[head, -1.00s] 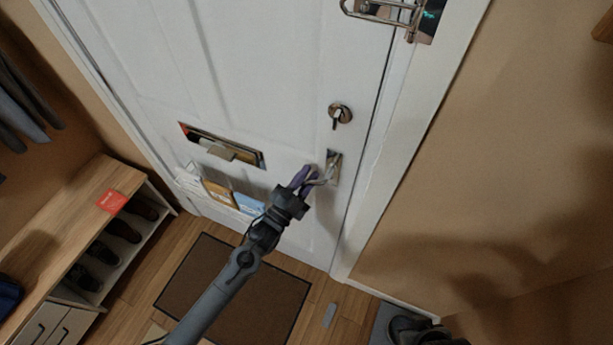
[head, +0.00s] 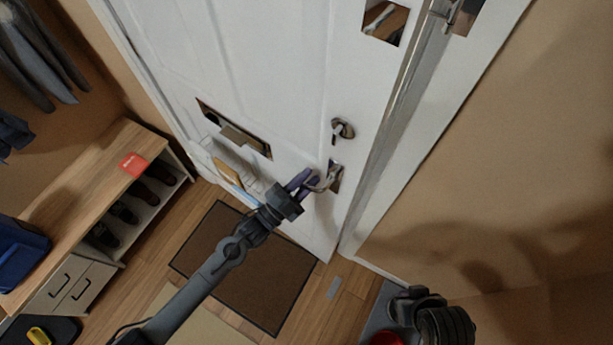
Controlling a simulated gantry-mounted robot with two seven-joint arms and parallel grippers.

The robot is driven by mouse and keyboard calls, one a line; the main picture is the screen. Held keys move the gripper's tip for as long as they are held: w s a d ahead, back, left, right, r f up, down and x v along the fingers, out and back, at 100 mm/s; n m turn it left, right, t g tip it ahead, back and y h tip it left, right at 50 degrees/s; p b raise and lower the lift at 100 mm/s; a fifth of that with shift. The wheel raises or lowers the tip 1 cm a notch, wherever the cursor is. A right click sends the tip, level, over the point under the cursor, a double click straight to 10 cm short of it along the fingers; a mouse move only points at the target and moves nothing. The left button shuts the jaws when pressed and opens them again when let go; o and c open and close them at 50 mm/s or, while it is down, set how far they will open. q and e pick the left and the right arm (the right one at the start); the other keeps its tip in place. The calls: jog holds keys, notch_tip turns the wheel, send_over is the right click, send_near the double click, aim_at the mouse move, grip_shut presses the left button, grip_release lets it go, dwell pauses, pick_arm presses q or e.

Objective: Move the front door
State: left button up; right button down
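The white front door (head: 285,75) stands slightly ajar in the head view, with a gap along its right edge beside the frame. A metal door handle (head: 328,178) sits low on its right side, below a round lock (head: 342,130). My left gripper (head: 304,184) is at the handle, its purple fingers touching or around it. The fingers overlap the handle, so their exact grip is partly hidden.
A brown doormat (head: 245,268) lies on the wood floor before the door. A shoe bench (head: 85,205) with a red card (head: 133,164) stands at the left. A letter slot (head: 234,130) and mail basket (head: 228,165) are on the door.

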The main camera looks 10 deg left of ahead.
pick_arm(q)
jog(key=o, duration=0.3)
jog(key=b+v, duration=0.1)
jog(key=v, duration=1)
dwell(0.4)
